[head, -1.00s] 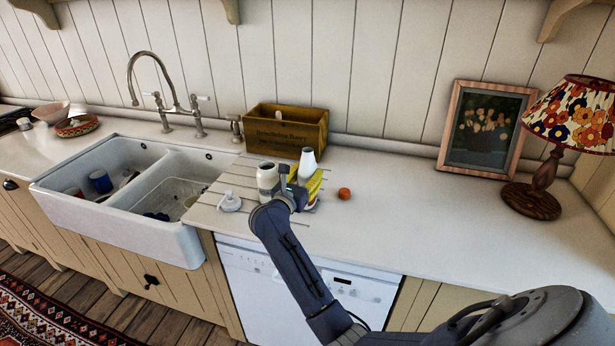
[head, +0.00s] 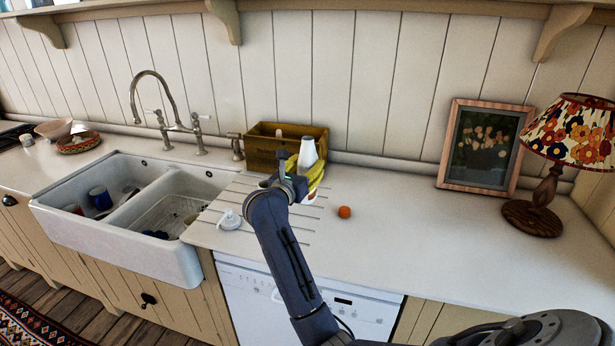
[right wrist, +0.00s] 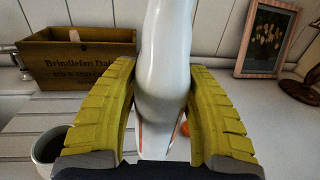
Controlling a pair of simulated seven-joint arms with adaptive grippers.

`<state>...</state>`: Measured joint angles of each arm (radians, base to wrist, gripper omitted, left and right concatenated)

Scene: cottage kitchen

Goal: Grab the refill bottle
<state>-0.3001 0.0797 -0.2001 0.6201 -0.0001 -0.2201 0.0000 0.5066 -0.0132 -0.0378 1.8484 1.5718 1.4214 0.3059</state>
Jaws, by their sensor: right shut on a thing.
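The refill bottle is a smooth white bottle (head: 308,155) with a narrowing neck. It stands out in front of the wooden crate in the head view. My right gripper (head: 312,178) has its yellow fingers closed on both sides of it. In the right wrist view, the bottle (right wrist: 164,85) is between the two yellow fingers of my right gripper (right wrist: 165,110), roughly upright. I cannot tell whether its base is clear of the counter. My left gripper is not in view.
A wooden crate (head: 262,158) stands at the wall behind. A dark-mouthed jar (right wrist: 48,147) is close at the left. A white pump top (head: 230,219) and an orange ball-like thing (head: 344,212) lie nearby.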

